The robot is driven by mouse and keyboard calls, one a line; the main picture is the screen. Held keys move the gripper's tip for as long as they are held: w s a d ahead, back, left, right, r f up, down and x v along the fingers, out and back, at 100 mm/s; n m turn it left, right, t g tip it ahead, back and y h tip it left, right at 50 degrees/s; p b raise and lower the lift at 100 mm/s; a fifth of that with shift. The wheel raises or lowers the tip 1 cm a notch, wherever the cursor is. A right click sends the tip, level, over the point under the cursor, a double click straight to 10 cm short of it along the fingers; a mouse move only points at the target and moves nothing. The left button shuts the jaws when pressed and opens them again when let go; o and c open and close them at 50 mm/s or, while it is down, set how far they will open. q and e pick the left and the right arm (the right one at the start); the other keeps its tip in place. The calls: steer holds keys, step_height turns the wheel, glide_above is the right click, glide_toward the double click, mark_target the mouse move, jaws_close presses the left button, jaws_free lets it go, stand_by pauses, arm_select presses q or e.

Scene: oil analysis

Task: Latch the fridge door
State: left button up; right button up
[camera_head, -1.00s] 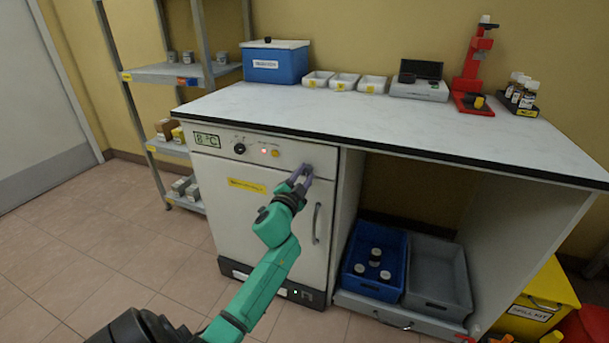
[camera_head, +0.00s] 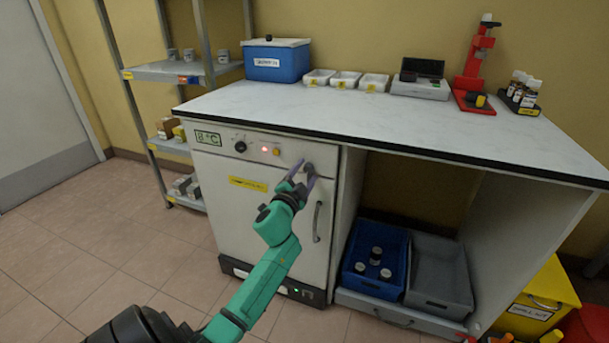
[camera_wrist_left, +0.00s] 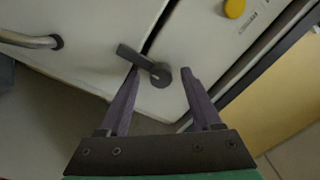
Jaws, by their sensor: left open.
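The white fridge (camera_head: 222,209) stands under the left part of the bench, its door looking closed or nearly so. A dark grey turning latch (camera_head: 308,167) sits at the door's upper right corner. In the left wrist view the latch (camera_wrist_left: 161,77) has its pivot on the panel side, and its lever reaches over the dark seam toward the door. My left gripper (camera_head: 304,174) is open and empty just in front of the latch. In the left wrist view its two fingertips (camera_wrist_left: 160,71) are on either side of the pivot; contact cannot be told. My right gripper is not in view.
A vertical bar handle (camera_head: 317,222) is on the door below the latch. A red light and knobs are on the panel above. A blue crate (camera_head: 347,278) and a grey crate (camera_head: 440,300) stand to the right. The floor at left is clear.

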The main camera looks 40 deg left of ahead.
arm_select(q)
steer(key=shift+s+d, duration=0.2)
steer(key=shift+s, duration=0.3)
steer(key=v, duration=1.3)
steer(key=shift+s+p, duration=0.25)
steer(key=shift+p, duration=0.15)
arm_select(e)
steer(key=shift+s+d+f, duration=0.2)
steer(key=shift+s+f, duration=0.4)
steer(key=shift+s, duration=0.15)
arm_select(q)
steer(key=shift+d, duration=0.1)
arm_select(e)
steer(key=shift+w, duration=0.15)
